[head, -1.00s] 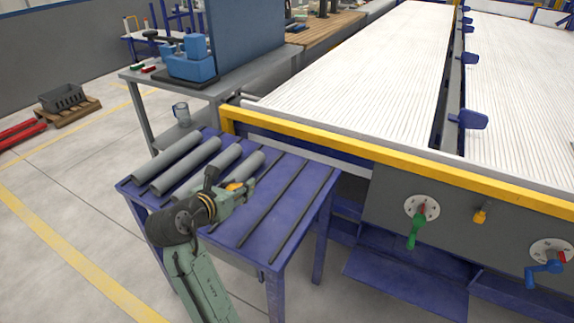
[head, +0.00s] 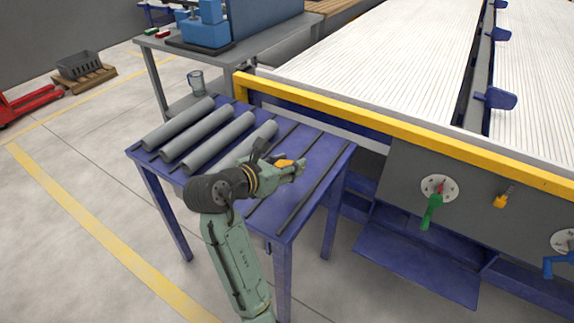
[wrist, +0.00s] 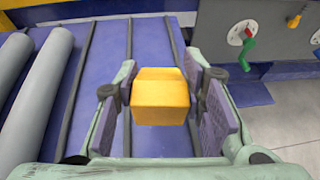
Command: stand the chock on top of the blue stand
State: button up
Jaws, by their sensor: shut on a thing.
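The chock is a small yellow-orange block (head: 284,163); in the wrist view the chock (wrist: 160,98) sits between my two finger pads. My gripper (head: 292,168) is shut on it; the gripper also shows in the wrist view (wrist: 162,108). The blue stand (head: 310,165) is a table with a blue top and dark strips across it; its top also fills much of the wrist view (wrist: 105,70). My gripper and the chock are over the right part of the top. I cannot tell whether the chock touches it. The chock's underside is hidden.
A yellow rail (head: 400,155) of the large conveyor runs behind the stand. A grey workbench (head: 250,52) stands behind at the left. The stand's right part has no pipes.

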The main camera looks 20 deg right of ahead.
notch_tip(320, 180, down, 4)
jog(key=b, duration=0.4)
jog(key=shift+r, duration=0.1)
jog(key=shift+f, duration=1.4)
jog(key=o, duration=1.3)
